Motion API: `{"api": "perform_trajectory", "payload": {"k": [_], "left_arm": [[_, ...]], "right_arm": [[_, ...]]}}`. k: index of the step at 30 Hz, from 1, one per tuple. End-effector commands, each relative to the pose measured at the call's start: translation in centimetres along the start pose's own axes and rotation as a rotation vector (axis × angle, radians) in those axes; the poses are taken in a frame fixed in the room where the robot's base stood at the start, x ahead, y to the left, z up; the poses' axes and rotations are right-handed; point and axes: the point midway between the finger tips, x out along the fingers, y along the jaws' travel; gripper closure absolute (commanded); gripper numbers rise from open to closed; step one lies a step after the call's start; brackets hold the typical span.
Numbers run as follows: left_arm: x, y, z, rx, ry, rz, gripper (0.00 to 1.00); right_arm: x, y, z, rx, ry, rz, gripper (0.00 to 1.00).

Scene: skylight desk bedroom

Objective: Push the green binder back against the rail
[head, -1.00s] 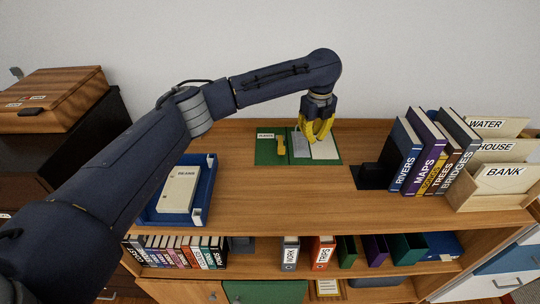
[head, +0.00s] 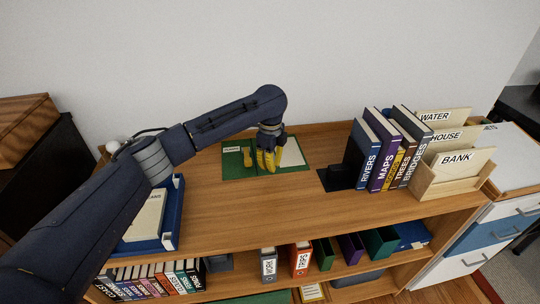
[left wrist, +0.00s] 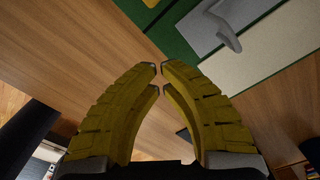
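A green binder (head: 232,171) lies open and flat on the wooden top, toward the back. It has a label at its left, a small yellow item on its left half and pale paper at its right. In the left wrist view its green cover (left wrist: 184,30) shows at the top, with a grey metal lever and a cream sheet. My left gripper (head: 266,170) points down over the middle of the binder in the head view and hides part of it. Its yellow fingertips (left wrist: 160,70) nearly meet, with nothing between them. I cannot make out a distinct rail. My right gripper is out of view.
A dark holder (head: 337,178) and upright books (head: 385,150) stand right of the binder. A wooden letter box (head: 447,188) is beyond them. A blue tray (head: 172,215) sits at left, beneath my left arm. The wood in front of the binder is clear.

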Motion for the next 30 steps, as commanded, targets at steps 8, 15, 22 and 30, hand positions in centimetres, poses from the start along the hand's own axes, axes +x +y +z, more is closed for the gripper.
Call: {"api": "perform_trajectory", "payload": {"k": [8, 15, 22, 30], "left_arm": [[3.3, 0.0, 1.1, -0.003, 0.0, -0.001, 1.0], [3.3, 0.0, 3.2, -0.001, 0.001, -0.001, 1.0], [3.3, 0.0, 4.0, 0.0, 0.0, -0.001, 1.0], [3.3, 0.0, 4.0, 0.0, 0.0, -0.001, 1.0]], "right_arm": [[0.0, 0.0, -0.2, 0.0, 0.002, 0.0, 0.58], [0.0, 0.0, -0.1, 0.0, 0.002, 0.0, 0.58], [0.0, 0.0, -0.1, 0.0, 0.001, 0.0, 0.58], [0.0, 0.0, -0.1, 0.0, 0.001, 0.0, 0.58]]}}
